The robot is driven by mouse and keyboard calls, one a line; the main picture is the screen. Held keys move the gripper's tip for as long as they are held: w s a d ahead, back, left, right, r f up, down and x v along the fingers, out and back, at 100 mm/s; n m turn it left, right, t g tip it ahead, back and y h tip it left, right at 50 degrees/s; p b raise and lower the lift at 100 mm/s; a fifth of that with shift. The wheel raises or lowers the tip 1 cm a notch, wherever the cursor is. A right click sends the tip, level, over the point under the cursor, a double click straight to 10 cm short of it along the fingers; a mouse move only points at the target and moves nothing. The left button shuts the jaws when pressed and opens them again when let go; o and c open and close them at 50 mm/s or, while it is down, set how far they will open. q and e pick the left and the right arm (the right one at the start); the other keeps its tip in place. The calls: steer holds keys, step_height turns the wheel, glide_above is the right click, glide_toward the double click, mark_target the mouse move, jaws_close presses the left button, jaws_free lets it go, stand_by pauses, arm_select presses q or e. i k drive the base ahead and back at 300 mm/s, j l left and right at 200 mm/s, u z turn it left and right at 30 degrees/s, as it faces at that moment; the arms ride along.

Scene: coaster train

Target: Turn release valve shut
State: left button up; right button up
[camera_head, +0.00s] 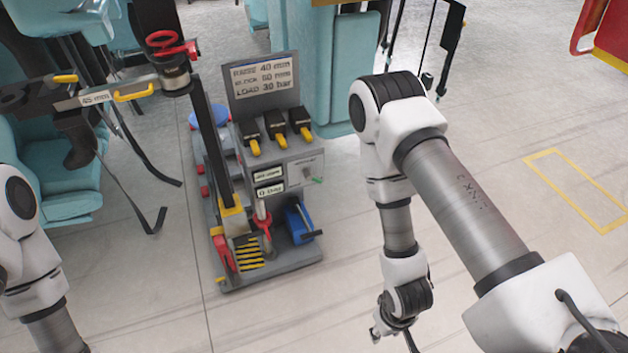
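A grey hydraulic jack unit (290,180) stands on the floor left of the middle. I cannot tell for sure which part is the release valve. A small knob with a green tip (316,181) is on the right of its front panel. A red-handled part (262,222) stands low on its base, beside a blue box (300,222). A red handwheel (172,46) tops the cylinder above. My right gripper (386,332) hangs low, right of the unit and apart from it; its fingers are too small to read. Only links of my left arm show; its gripper is out of view.
Three black levers with yellow tips (275,130) line the unit's top under a sign (265,80). Open floor (500,200) lies right, with a yellow floor marking (575,190).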

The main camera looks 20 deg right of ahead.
mark_target(306, 171)
steer(key=l, duration=1.4)
steer(key=k+l, duration=0.15)
steer(key=l, duration=1.25)
steer(key=i+u, duration=0.05)
